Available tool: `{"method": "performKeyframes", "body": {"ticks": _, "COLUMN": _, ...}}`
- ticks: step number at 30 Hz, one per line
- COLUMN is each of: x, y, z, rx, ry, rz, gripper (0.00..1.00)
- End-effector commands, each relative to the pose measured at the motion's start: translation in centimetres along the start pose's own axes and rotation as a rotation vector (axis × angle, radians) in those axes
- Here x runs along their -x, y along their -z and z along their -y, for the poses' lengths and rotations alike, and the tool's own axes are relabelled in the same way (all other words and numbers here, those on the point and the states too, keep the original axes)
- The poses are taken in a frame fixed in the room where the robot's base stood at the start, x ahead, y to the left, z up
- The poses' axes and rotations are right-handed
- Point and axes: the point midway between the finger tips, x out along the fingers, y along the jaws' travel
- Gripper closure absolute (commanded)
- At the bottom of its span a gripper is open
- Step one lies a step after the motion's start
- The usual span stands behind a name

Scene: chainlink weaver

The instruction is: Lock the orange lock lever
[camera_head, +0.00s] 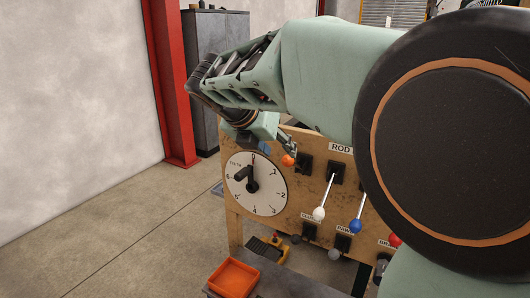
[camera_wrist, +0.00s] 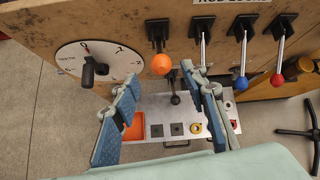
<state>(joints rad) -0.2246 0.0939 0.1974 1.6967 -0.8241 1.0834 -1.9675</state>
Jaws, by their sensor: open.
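In the head view the orange ball (camera_head: 287,160) shows right of the dial, just below my gripper (camera_head: 277,149). In the wrist view my gripper (camera_wrist: 159,82) is open and empty. Its blue fingers are spread wide, with the ball appearing between and slightly beyond the tips. I cannot tell whether a finger touches the ball. My arm hides part of the panel in the head view.
A white dial (camera_wrist: 100,62) with a black pointer sits left of the lever. Levers with white (camera_head: 319,213), blue (camera_head: 355,226) and red (camera_head: 395,240) balls are to the right. A dark-knobbed lever (camera_wrist: 175,99) is below. An orange tray (camera_head: 233,278) lies on the low bench.

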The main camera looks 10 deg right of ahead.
Motion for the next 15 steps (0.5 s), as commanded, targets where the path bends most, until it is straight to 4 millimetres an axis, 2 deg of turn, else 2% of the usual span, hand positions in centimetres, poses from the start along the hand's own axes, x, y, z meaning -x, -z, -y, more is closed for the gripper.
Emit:
{"method": "performKeyframes", "body": {"ticks": 5, "x": -1.8, "y": 0.1, "z": 0.0, "rx": 0.01, "ry": 0.003, "rz": 0.001, "gripper": 0.6}}
{"method": "performKeyframes", "body": {"ticks": 15, "x": -8.1, "y": 0.1, "z": 0.0, "rx": 0.008, "ry": 0.002, "rz": 0.0, "gripper": 0.6}}
